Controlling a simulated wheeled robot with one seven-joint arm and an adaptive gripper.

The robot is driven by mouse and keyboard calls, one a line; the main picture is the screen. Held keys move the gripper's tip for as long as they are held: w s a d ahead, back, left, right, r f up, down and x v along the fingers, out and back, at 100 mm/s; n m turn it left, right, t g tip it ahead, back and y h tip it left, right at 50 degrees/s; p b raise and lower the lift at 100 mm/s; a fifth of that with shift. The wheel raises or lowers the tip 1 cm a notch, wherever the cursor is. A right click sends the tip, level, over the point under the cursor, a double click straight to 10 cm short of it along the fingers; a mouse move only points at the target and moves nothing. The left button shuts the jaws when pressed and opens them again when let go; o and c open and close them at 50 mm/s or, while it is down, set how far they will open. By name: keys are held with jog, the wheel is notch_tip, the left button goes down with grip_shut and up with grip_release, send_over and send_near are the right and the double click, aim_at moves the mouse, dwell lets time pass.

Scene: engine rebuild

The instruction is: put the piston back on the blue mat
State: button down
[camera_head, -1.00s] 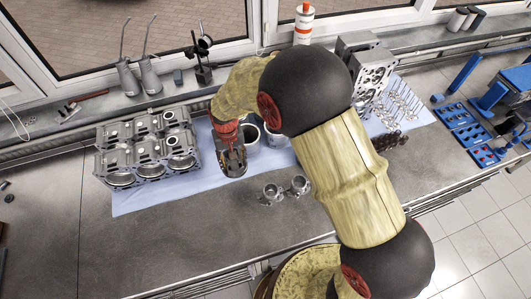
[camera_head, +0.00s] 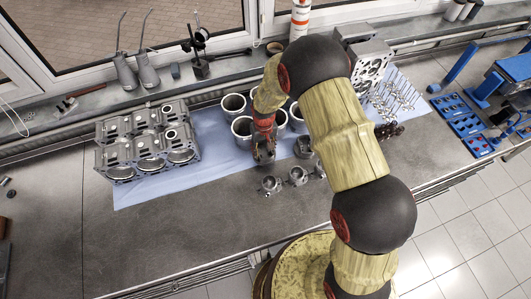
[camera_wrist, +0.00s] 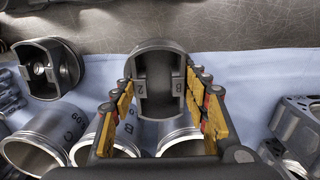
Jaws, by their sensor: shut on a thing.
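My gripper (camera_head: 264,153) is over the front part of the blue mat (camera_head: 214,152), in front of the grey cylinder liners. In the wrist view, its yellow-padded fingers (camera_wrist: 166,104) are on either side of a dark grey piston (camera_wrist: 157,68) marked "B" and "2" and are shut on it. The blue mat (camera_wrist: 240,72) shows behind this piston. I cannot tell whether the piston touches the mat or hangs just above it. Another piston (camera_head: 304,147) stands on the mat to the right of my gripper; a piston also shows at the left of the wrist view (camera_wrist: 68,62).
Several cylinder liners (camera_head: 242,130) stand close behind my gripper. An engine block (camera_head: 150,140) sits on the mat's left end. Piston-like parts (camera_head: 270,184) lie on the bare bench in front. A cylinder head (camera_head: 365,55) and valves (camera_head: 395,95) are at right.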

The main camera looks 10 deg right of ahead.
aim_at(266, 153)
jog(key=shift+d+f, duration=0.25)
notch_tip(266, 153, down, 2)
jog(key=shift+d+f+p, duration=0.15)
jog(key=shift+f+p, duration=0.05)
jog(key=shift+p, duration=0.2)
jog(key=shift+w+f, duration=0.15)
jog(key=shift+f, duration=0.3)
jog(key=shift+f, duration=0.1)
jog(key=c, duration=1)
grip_release()
jog(key=shift+o, duration=0.2)
